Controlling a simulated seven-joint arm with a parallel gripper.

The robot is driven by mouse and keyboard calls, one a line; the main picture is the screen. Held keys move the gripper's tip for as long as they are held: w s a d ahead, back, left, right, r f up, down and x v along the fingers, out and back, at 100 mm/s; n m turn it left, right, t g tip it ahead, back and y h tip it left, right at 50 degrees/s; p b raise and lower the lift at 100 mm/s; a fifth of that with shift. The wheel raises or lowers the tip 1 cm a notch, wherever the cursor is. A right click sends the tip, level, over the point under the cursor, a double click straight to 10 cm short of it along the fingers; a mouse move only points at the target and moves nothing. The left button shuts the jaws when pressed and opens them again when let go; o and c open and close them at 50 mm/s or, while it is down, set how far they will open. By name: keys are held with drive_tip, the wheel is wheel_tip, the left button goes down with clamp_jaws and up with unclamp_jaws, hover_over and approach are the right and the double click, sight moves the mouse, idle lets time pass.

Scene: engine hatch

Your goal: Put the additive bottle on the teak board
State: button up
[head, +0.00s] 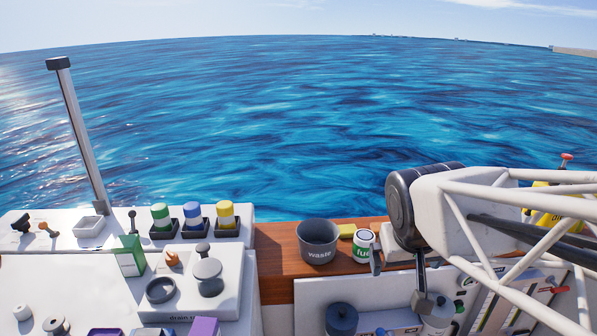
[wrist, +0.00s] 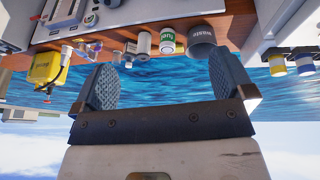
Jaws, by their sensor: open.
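My gripper (wrist: 160,82) is open and empty in the wrist view, its two ribbed fingers wide apart with water behind them. No bottle has a readable additive label. Bottles with green (head: 161,216), blue (head: 192,215) and yellow (head: 226,214) colouring stand upright in black holders on the white ledge at left; I cannot tell whether one is the additive bottle.
A grey waste bucket (head: 318,242) and a fuel can (head: 363,246) stand on the wood, with a yellow block (head: 347,230) between them. A yellow container (wrist: 46,67) shows at left in the wrist view. My arm covers the right of the head view.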

drive_tip(key=s+a+f+g+y, duration=0.1)
drive_tip(key=s+a, duration=0.3)
drive_tip(key=s, duration=0.3)
drive_tip(key=shift+s+f+g+y, duration=0.2)
drive_tip(key=shift+g+y, duration=0.1)
